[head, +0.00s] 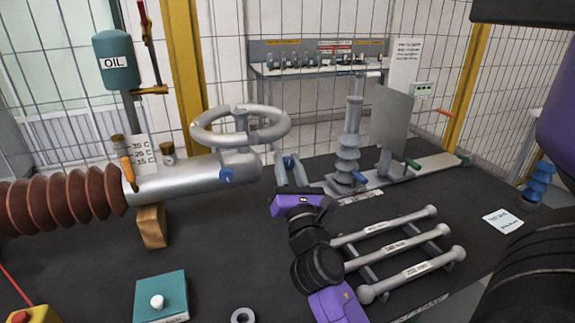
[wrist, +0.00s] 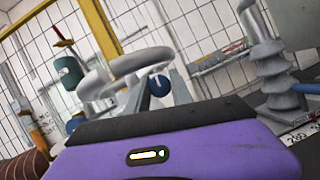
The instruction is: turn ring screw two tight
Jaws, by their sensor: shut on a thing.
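My gripper (head: 289,160) reaches up and away from its purple wrist, with two grey fingers around a small blue ring screw (head: 288,163). The wrist view shows this held screw (wrist: 160,85) between the fingertips. The held screw is just right of the end of the grey bushing cylinder (head: 180,180), below the large grey ring (head: 240,127). Whether it is seated in a hole cannot be seen. Another blue ring screw (head: 226,176) sits in the cylinder's near side; a blue spot at lower left in the wrist view (wrist: 75,122) may be the same one.
A wooden block (head: 151,226) supports the cylinder. Grey rods (head: 400,246) lie on a rack beside my arm. A ribbed grey insulator (head: 348,150) stands to the right. A teal box (head: 160,298) and a metal ring (head: 242,315) lie in front. Dark tabletop between them is free.

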